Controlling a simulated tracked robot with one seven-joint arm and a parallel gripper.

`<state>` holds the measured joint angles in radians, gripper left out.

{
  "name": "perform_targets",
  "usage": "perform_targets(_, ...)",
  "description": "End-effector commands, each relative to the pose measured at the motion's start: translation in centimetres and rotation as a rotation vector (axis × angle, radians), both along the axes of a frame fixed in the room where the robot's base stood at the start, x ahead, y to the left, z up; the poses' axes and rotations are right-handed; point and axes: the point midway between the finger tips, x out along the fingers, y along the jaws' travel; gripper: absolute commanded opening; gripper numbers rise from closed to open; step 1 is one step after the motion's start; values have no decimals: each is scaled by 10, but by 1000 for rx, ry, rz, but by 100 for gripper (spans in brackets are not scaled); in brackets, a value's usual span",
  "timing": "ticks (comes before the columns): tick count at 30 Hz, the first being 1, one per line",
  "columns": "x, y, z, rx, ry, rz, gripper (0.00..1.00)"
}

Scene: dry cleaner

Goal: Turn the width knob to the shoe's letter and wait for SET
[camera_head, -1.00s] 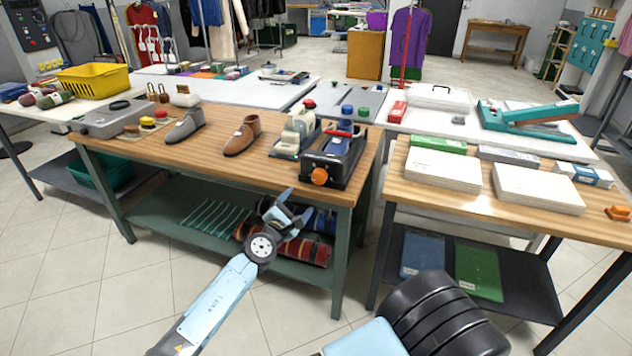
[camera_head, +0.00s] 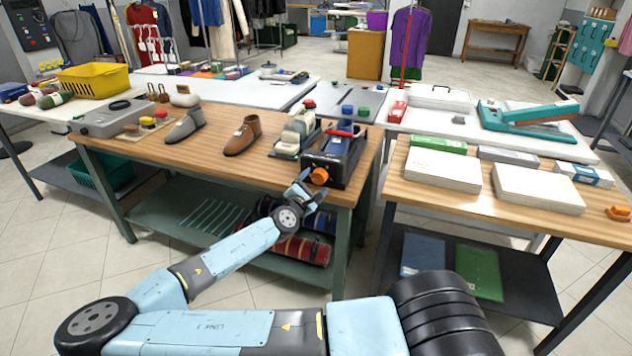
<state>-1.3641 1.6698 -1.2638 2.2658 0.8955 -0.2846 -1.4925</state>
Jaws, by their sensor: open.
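A black machine (camera_head: 333,158) with a blue top part stands at the right end of the wooden workbench. An orange knob (camera_head: 319,176) sits on its front face; any letters or SET sign on it are too small to read. A brown shoe (camera_head: 243,136) with a small white tag stands on the bench to its left. A grey shoe (camera_head: 185,126) stands farther left. Letters on the tags are not readable. My gripper (camera_head: 305,187) is open and empty at the bench's front edge, just below and left of the orange knob. Contact with the knob cannot be told.
A cream and green device (camera_head: 297,132) stands close left of the black machine. A lower green shelf (camera_head: 185,220) holds rolls (camera_head: 300,247) beneath my gripper. A second table (camera_head: 520,212) with white boxes stands to the right, across a narrow gap.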

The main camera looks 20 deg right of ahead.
Motion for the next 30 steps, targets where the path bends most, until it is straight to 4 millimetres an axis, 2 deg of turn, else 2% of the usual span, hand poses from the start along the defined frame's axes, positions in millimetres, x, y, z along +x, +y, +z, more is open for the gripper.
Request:
perform_targets(7, 14, -12, 0, 1, 0, -1, 79)
perform_targets(18, 16, -14, 0, 0, 0, 0, 79)
perform_targets(30, 16, -14, 0, 0, -1, -1, 41)
